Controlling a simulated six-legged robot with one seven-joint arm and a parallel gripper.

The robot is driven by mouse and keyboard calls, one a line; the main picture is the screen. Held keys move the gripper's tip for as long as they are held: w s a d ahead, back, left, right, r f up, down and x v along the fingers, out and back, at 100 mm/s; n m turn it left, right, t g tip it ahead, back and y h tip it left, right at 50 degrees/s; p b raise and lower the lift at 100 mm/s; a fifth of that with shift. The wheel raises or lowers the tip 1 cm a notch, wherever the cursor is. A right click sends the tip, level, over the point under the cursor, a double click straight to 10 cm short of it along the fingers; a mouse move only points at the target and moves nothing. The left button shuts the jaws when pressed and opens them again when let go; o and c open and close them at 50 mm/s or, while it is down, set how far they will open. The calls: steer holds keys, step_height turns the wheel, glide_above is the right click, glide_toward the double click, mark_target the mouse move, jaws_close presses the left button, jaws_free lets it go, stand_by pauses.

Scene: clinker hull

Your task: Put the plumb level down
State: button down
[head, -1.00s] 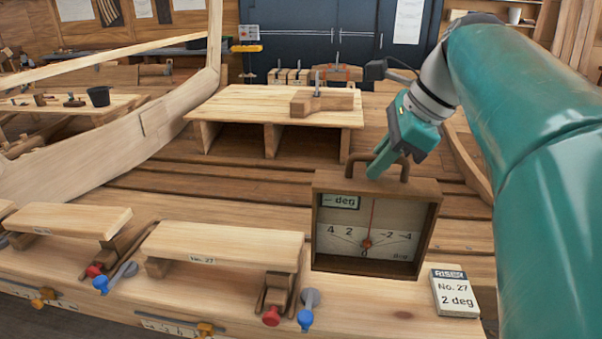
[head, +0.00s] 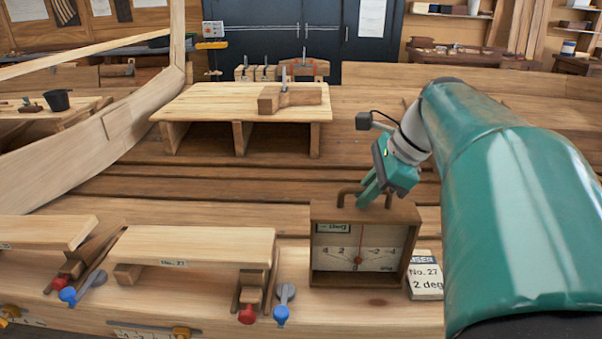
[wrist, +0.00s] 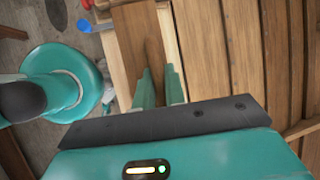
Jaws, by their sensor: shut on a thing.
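The plumb level (head: 402,241) is a brown wooden box with a white dial, a red needle and a handle on top. It is upright at the bench, between the No. 27 plank and a small card. My gripper (head: 371,193) is shut on its handle from above. I cannot tell whether the level's base touches the bench or hangs just above it. In the wrist view, the gripper fingers (wrist: 158,88) reach down over a brown wooden top, probably the level's; the grip itself is hard to make out there.
The No. 27 plank (head: 195,244) rests on supports left of the level, with red and blue clamp knobs (head: 281,314) near it. A card (head: 425,277) reading "No. 27 2 deg" stands close on the right. A low wooden table (head: 215,105) with a block stands behind.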

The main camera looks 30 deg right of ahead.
steer(key=shift+f, duration=0.15)
steer(key=c, duration=1.5)
jaws_free()
steer(key=shift+o, duration=0.2)
steer(key=v, duration=1.2)
steer(key=a+f+n+h, duration=0.1)
steer(key=a+f+n, duration=0.9)
steer(key=a+n, duration=0.2)
steer(key=a+f+n+h, duration=0.2)
steer(key=a+f+n, duration=0.9)
steer(key=a, duration=0.3)
steer(key=shift+a+n+t, duration=0.15)
steer(key=shift+n+t, duration=0.25)
steer(key=shift+n, duration=0.3)
steer(key=shift+f, duration=0.1)
